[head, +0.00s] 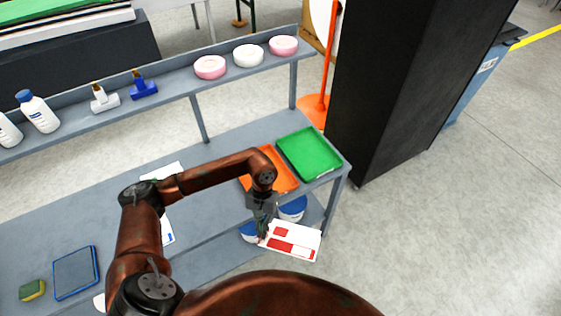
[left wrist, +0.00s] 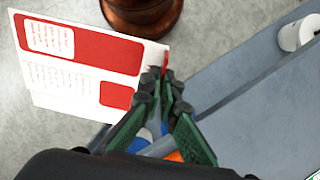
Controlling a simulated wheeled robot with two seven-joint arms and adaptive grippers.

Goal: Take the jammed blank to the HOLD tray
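The blank (head: 290,241), a flat white sheet with red panels, hangs out over the front edge of the bench near its right end. My left gripper (head: 263,236) is shut on the blank's edge. In the left wrist view the fingertips (left wrist: 166,86) close on the blank (left wrist: 85,75) at its right edge. An orange tray (head: 284,179) and a green tray (head: 310,152) lie side by side on the bench's right end, beyond the gripper. My arm partly covers the orange tray. I can read no HOLD label on either. My right gripper is not in view.
A raised shelf (head: 180,84) behind holds bottles, tape dispensers and pink and white rolls. Blue-lidded tubs (head: 293,208) stand below the bench top. A blue-rimmed pad (head: 76,272) and a sponge (head: 32,290) lie at left. A black cabinet (head: 400,80) stands behind right.

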